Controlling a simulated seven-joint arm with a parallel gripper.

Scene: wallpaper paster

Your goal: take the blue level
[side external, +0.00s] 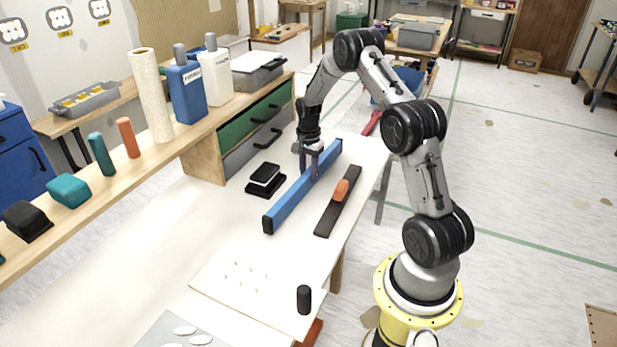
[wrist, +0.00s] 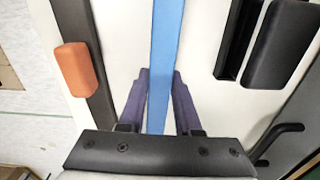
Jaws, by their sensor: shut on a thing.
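The blue level (side external: 290,200) is a long blue bar with dark end caps, lying along the white table in the side view. In the wrist view the level (wrist: 166,45) runs up the middle of the picture. My gripper (side external: 314,170) is over the far half of the level, with its fingers down on either side of it. In the wrist view the two purple fingers of my gripper (wrist: 159,90) press on the level from left and right. I cannot tell whether the level is clear of the table.
A dark bar with an orange handle (side external: 341,190) lies right of the level. Black blocks (side external: 265,179) lie to its left. A wooden shelf with drawers (side external: 258,130), bottles (side external: 187,88) and a paper roll (side external: 150,95) borders the left. The table's near part holds a pale board (side external: 235,270) and a black cylinder (side external: 304,299).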

